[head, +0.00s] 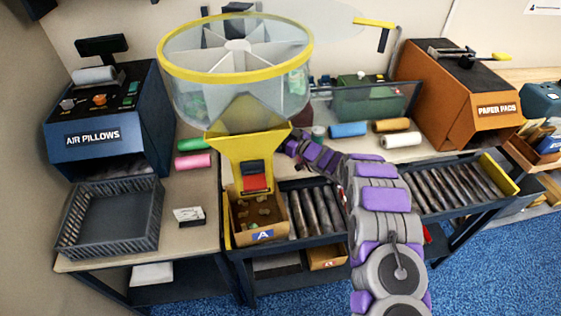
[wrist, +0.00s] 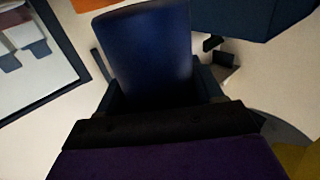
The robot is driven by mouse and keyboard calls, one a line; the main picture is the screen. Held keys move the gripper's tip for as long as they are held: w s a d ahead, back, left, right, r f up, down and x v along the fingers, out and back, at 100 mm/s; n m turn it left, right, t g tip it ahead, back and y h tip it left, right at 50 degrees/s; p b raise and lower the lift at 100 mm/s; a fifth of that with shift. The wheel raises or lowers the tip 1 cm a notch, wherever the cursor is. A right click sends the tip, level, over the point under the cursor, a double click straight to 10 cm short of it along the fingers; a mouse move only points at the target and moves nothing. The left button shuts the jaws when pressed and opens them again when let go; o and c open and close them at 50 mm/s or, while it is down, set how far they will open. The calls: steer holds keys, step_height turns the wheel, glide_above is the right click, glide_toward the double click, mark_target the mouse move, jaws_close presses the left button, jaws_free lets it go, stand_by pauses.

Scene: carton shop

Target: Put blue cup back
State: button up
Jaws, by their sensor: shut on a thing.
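The blue cup (wrist: 150,55) fills the middle of the wrist view, between the dark fingers of my gripper (wrist: 160,88). The gripper is shut on it. In the head view my arm reaches up and left, and my gripper (head: 294,144) is just right of the yellow chute, below the clear drum. The cup cannot be made out in the head view. The wrist view is dark, so the cup's contents and what lies directly beneath it are hidden.
A clear drum with a yellow rim (head: 236,75) and a yellow chute (head: 250,150) stand close to my gripper. An open carton (head: 262,236) marked A sits below the chute, beside a roller conveyor (head: 455,186). Coloured rolls (head: 348,129) lie behind. A grey basket (head: 112,215) stands left.

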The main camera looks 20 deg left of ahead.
steer(key=f, duration=0.2)
steer(key=a+f, duration=0.1)
steer(key=f, duration=0.1)
steer(key=f+b, duration=0.1)
steer(key=f, duration=0.1)
steer(key=shift+a+f, duration=0.2)
steer(key=shift+a, duration=0.05)
steer(key=shift+d+f+b, duration=0.3)
steer(key=shift+f, duration=0.55)
steer(key=shift+d+f+b, duration=0.25)
steer(key=shift+f, duration=0.55)
steer(key=shift+a, duration=0.1)
steer(key=shift+a, duration=0.1)
steer(key=o, duration=0.7)
steer(key=shift+a+f, duration=0.1)
steer(key=shift+a, duration=0.1)
steer(key=shift+o, duration=0.2)
steer(key=shift+d, duration=0.15)
steer(key=shift+d, duration=0.1)
steer(key=shift+d, duration=0.15)
steer(key=p+v, duration=0.2)
steer(key=v, duration=0.9)
steer(key=shift+s+d, duration=0.25)
